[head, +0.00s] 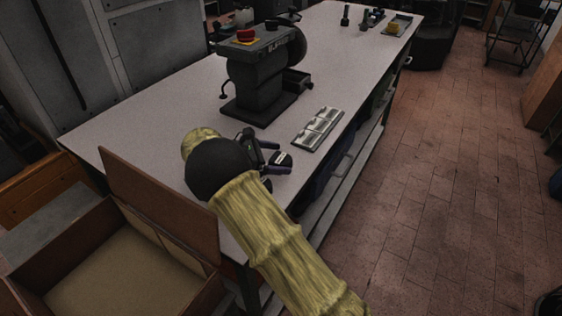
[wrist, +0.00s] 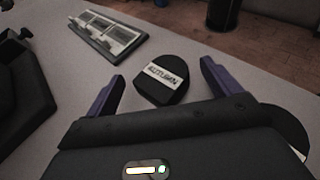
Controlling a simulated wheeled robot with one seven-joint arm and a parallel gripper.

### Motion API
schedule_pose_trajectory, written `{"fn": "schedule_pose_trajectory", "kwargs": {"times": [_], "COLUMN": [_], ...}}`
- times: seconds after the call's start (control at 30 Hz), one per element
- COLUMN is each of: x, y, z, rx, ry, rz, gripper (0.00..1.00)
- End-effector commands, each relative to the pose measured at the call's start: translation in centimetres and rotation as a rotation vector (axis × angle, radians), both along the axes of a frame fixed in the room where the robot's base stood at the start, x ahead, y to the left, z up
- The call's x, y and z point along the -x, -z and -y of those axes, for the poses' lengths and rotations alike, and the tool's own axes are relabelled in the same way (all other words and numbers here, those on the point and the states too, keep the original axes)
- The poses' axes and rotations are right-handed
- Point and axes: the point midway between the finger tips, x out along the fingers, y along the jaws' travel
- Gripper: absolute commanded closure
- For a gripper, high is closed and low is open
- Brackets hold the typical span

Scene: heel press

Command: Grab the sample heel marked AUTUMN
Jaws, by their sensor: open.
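The sample heel (wrist: 161,78) is a small black block with a white label reading AUTUMN. It lies on the pale table, and in the head view the black heel (head: 283,162) shows just beyond my gripper. My gripper (wrist: 160,85) is open, with its two purple fingers on either side of the heel. The heel lies between the fingertips with a visible space to each side in the wrist view. I cannot tell how high the fingers are above the table. My arm hides part of the table's near end in the head view.
A black press (head: 258,85) with a red button stands farther back. A brown open box (head: 160,205) is at the table's near left. Small items lie at the far end.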

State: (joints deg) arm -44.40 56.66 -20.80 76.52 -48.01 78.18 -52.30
Motion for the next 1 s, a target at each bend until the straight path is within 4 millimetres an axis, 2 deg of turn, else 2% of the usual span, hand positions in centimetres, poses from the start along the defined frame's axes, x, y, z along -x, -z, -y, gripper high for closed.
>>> {"fn": "schedule_pose_trajectory", "kwargs": {"times": [0.07, 0.3, 0.67, 0.77, 1.0], "x": [0.0, 0.0, 0.0, 0.0, 0.0], "y": [0.0, 0.0, -0.7, -1.9, -6.6], "z": [0.0, 0.0, 0.0, -0.1, 0.0], "rx": [0.000, 0.000, 0.000, -0.002, -0.002], "ry": [0.000, 0.000, -0.001, 0.000, 0.000], "rz": [0.000, 0.000, 0.001, 0.004, 0.004], "gripper": [0.15, 0.60, 0.61, 0.61, 0.61]}}
